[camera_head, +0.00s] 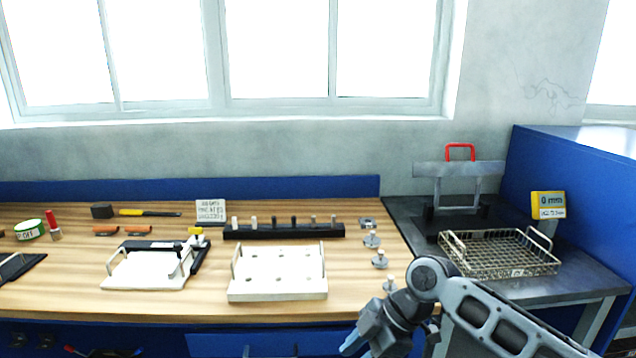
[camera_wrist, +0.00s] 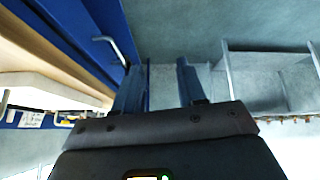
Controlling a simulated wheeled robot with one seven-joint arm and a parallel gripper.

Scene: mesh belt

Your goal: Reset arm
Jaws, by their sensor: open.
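My gripper (camera_head: 352,346) is at the bottom of the head view, in front of the workbench's front edge, with my arm reaching in from the lower right. In the wrist view my gripper (camera_wrist: 160,80) shows two fingers spread apart with nothing between them. It touches no object. The wrist view shows the blue bench front with a metal handle to the left and a grey surface beyond the fingers.
A wooden bench (camera_head: 60,290) holds a white plate with holes (camera_head: 277,289), a black rack with pegs (camera_head: 285,230) and a white clamp board (camera_head: 145,273). A wire mesh basket (camera_head: 500,262) stands on the dark table (camera_head: 575,280) at right. Small metal knobs (camera_head: 380,260) stand near the bench's right end.

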